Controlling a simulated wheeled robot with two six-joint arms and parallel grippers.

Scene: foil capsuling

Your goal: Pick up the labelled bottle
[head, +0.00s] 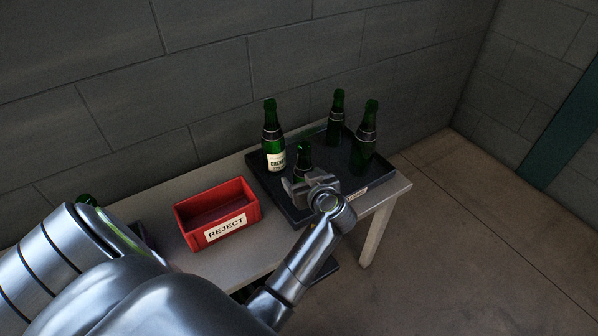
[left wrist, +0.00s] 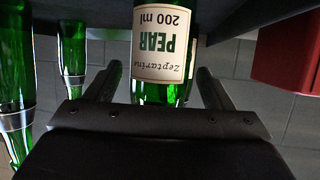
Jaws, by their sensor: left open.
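In the left wrist view, inverted, a green bottle with a cream label (left wrist: 165,45) reading "PEAR 200 ml" stands between the fingers of my open left gripper (left wrist: 158,74). I cannot tell whether they touch it. In the head view, my left gripper (head: 308,183) is over the front of the black tray (head: 267,183), at a green bottle (head: 303,157) whose label is hidden. A second labelled bottle (head: 274,150), apparently "CHERRY", stands at the tray's left back. Two other green bottles (head: 337,118) (head: 364,140) show no label from here. My right gripper is not in view.
A red box (head: 188,224) marked "REJECT" stands left of the tray on the pale table (head: 384,192); it also shows in the left wrist view (left wrist: 290,45). Another green bottle top (head: 87,199) shows behind my arm. A grey block wall is behind the table.

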